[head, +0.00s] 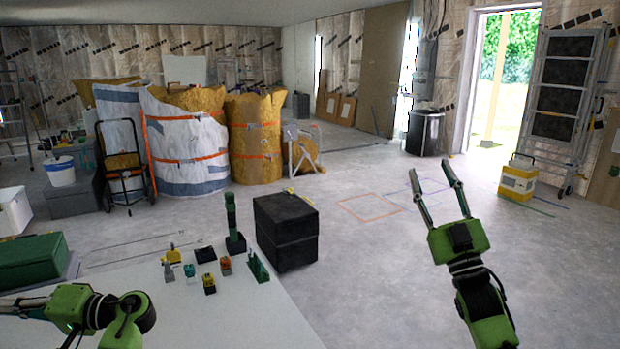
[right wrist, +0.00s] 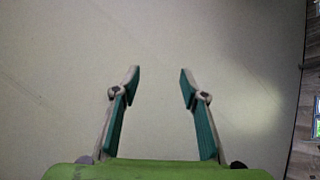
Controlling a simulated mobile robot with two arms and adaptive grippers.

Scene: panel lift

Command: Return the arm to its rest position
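My right gripper (head: 432,166) is raised at the right of the head view, pointing up and away, over the open floor. Its two fingers stand apart with nothing between them. In the right wrist view my right gripper (right wrist: 160,78) also shows two spread, teal-padded fingers against a plain pale surface. My left arm is low at the left front, over the white table (head: 215,315). Its grey finger parts run to the left edge of the picture and are partly cut off, so their opening is unclear.
Several small coloured parts, a green upright tool (head: 231,215) and a green clip-like piece (head: 258,268) stand on the table. A green case (head: 32,262) is at the left. Black boxes (head: 287,232) stand beyond the table. Floor around my right gripper is clear.

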